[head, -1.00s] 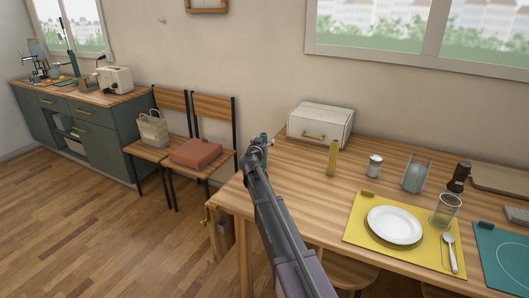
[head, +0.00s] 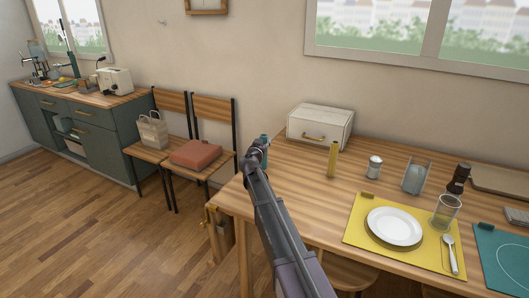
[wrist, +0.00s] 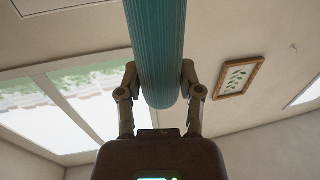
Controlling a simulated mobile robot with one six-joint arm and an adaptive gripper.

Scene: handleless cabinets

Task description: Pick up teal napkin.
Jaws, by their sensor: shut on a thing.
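The teal napkin appears as a ribbed, rolled cylinder (wrist: 160,45) in the wrist view. My gripper (wrist: 159,82) is shut on it, with one finger on each side near its rounded end. The rest of the roll runs out of the top of the picture. In the head view my gripper (head: 257,152) is by the table's far left corner, in front of the chairs. Only a narrow strip of the teal napkin (head: 265,142) shows beside it. The rest is hidden by the gripper.
The wooden table (head: 285,180) holds a white bread box (head: 320,120), a yellow roll (head: 332,160), a shaker (head: 374,167), a clear holder (head: 415,176), a pepper mill (head: 459,178) and a plate (head: 394,227) on a yellow mat (head: 358,232). Two chairs (head: 172,156) stand at left.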

